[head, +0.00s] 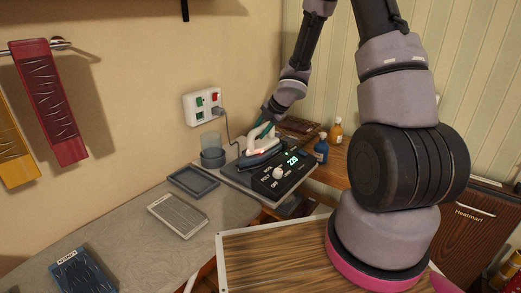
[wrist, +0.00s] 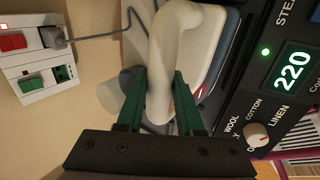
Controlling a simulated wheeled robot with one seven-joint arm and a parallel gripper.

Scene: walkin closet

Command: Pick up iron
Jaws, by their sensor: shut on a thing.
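The iron (head: 261,151) has a pale handle and a grey body. In the head view it sits beside the black control panel (head: 281,174), which reads 220. My gripper (head: 266,127) reaches down to the iron from above. In the wrist view, the green fingers of my gripper (wrist: 162,100) stand on either side of the iron's white curved handle (wrist: 175,60) and are shut on it. The iron's underside is hidden, so I cannot tell whether it touches its base.
A socket plate (head: 202,105) with a plugged cord is on the wall. A clear cup (head: 212,150), a grey tray (head: 193,181) and a vented panel (head: 177,215) lie to the left. Blue (head: 321,148) and orange (head: 336,132) bottles stand to the right.

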